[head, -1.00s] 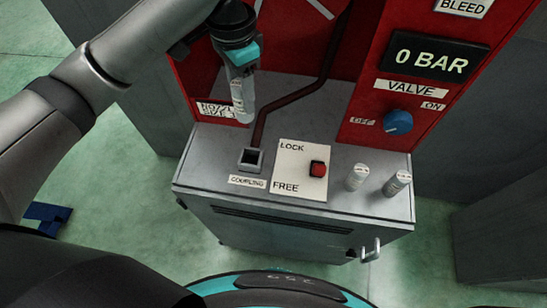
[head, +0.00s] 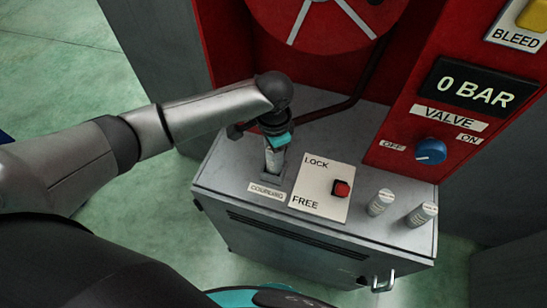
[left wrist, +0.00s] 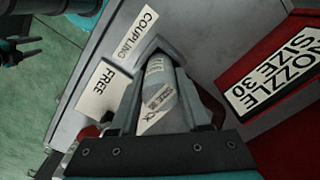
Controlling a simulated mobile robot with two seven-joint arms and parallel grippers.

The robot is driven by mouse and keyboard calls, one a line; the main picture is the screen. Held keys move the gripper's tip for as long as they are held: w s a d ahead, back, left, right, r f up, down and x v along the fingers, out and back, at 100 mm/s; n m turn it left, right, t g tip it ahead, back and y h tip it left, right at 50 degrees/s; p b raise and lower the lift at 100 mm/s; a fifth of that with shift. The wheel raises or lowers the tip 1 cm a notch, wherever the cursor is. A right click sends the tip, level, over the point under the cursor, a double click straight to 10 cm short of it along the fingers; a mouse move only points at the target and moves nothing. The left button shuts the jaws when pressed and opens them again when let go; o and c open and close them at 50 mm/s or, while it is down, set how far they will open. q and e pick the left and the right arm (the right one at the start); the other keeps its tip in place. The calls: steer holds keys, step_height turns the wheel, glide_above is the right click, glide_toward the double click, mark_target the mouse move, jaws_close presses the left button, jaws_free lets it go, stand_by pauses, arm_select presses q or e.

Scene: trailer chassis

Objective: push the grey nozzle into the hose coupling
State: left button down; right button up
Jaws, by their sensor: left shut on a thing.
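The grey nozzle (head: 273,160) is held upright in my left gripper (head: 275,151), which is shut on it. Its lower end is at the square hose coupling (head: 270,181) on top of the grey cabinet, and appears to be inside its mouth. How deep it sits cannot be told. In the left wrist view the labelled nozzle (left wrist: 160,88) lies between the fingers of the left gripper (left wrist: 160,78), with the coupling's rim (left wrist: 153,46) around its far end.
A LOCK/FREE plate (head: 311,187) with a red knob (head: 341,188) is right of the coupling. Two small pale cylinders (head: 380,202) (head: 422,214) stand farther right. A blue valve knob (head: 430,151) and a "0 BAR" display (head: 475,92) are on the red panel.

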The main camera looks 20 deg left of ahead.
arm_select(q)
steer(key=shift+f, duration=0.75)
steer(key=shift+f, duration=0.15)
steer(key=shift+c, duration=1.8)
jaws_free()
step_height(320, 180, up, 12)
steer(key=shift+r+p, duration=0.2)
steer(key=shift+p, duration=0.3)
